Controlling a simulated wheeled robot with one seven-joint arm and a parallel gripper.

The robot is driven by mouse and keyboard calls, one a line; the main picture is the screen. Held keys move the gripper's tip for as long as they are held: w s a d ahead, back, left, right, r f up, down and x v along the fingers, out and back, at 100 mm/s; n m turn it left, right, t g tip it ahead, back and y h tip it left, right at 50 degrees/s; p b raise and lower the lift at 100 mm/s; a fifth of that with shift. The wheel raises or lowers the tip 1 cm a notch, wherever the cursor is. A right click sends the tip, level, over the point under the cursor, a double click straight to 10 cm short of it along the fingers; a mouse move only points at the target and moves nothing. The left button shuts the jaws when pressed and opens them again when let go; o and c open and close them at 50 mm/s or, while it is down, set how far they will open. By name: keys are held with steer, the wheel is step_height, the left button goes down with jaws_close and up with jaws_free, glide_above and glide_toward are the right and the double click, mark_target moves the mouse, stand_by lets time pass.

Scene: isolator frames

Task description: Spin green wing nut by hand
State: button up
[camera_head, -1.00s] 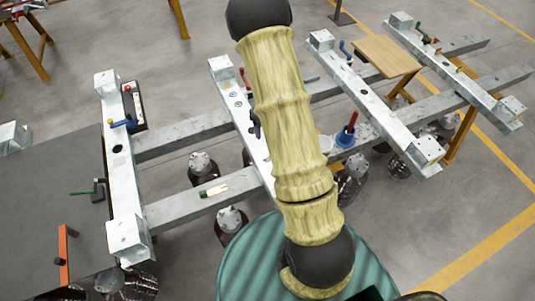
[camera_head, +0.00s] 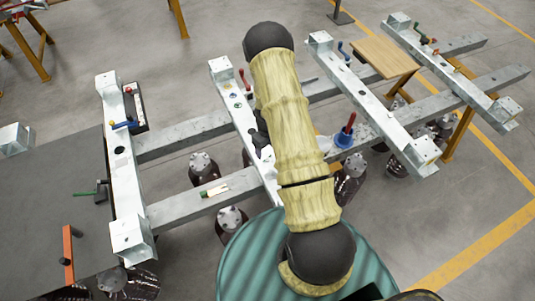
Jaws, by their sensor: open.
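I cannot make out a green wing nut for certain. A small green bar (camera_head: 84,194) sticks out from a dark block at the left plate. A small green-ended item (camera_head: 214,191) lies on the near cross rail. My gripper (camera_head: 262,141) shows only as a dark piece at the left edge of my sleeved arm, over the middle beam (camera_head: 222,71). It is open; its fingertips and whatever lies under them are hidden by the arm.
Galvanised beams and rails form a frame. The left beam (camera_head: 118,151) carries a blue-handled tool (camera_head: 125,125). A red-handled tool in a blue base (camera_head: 345,136) stands right of my arm. A wooden board (camera_head: 388,54) is at the back right.

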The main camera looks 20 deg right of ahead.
mark_target(267, 157)
steer(key=shift+f+p, duration=0.6)
steer(key=shift+f, duration=2.3)
steer(key=c, duration=1)
steer(key=shift+w, duration=0.1)
